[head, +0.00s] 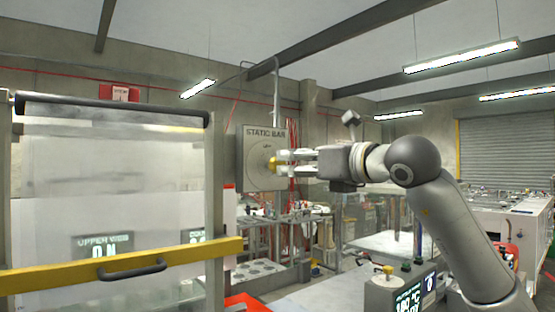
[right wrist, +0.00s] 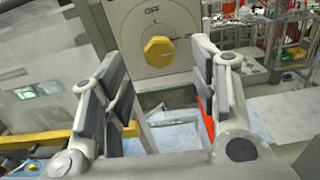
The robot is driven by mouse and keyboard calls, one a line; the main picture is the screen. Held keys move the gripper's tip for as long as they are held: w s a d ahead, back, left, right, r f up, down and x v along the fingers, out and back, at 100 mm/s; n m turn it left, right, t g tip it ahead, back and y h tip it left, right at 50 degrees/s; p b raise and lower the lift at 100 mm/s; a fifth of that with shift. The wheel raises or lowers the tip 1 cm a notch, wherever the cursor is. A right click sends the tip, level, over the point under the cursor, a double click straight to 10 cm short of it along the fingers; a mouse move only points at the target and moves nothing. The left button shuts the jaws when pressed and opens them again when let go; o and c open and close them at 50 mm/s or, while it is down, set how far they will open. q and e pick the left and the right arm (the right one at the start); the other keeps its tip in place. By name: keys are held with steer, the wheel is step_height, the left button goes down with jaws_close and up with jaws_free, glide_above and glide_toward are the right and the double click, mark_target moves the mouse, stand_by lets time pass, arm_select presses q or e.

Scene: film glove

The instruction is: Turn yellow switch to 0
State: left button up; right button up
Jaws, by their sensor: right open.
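The yellow switch (head: 272,164) is a faceted knob on the front of a grey box (head: 257,147) labelled STATIC BAR. In the right wrist view the yellow knob (right wrist: 158,51) shows whole below the word OFF, with small marks on its upper right. Which mark it points to is hard to tell. My right gripper (head: 290,161) reaches in from the right with its fingertips close to the knob. In the wrist view its fingers are spread, one on each side of the knob, with nothing between them. Contact is not visible. My left gripper is not in view.
A clear-panelled guard with a yellow bar (head: 120,268) and black handle stands at the left. A metal bench (head: 262,268) lies below the box. Red pipes (head: 296,180) run behind the gripper. A small box with a yellow knob (head: 388,270) stands at lower right.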

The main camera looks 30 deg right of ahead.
mark_target(281, 163)
steer(key=w, duration=0.2)
steer(key=w+p, duration=0.1)
steer(key=w, duration=0.1)
steer(key=w+p, duration=0.1)
steer(key=w, duration=0.1)
steer(key=shift+w+a, duration=0.1)
steer(key=shift+a, duration=0.15)
steer(key=shift+w+a, duration=0.1)
steer(key=shift+w, duration=0.4)
steer(key=c, duration=1)
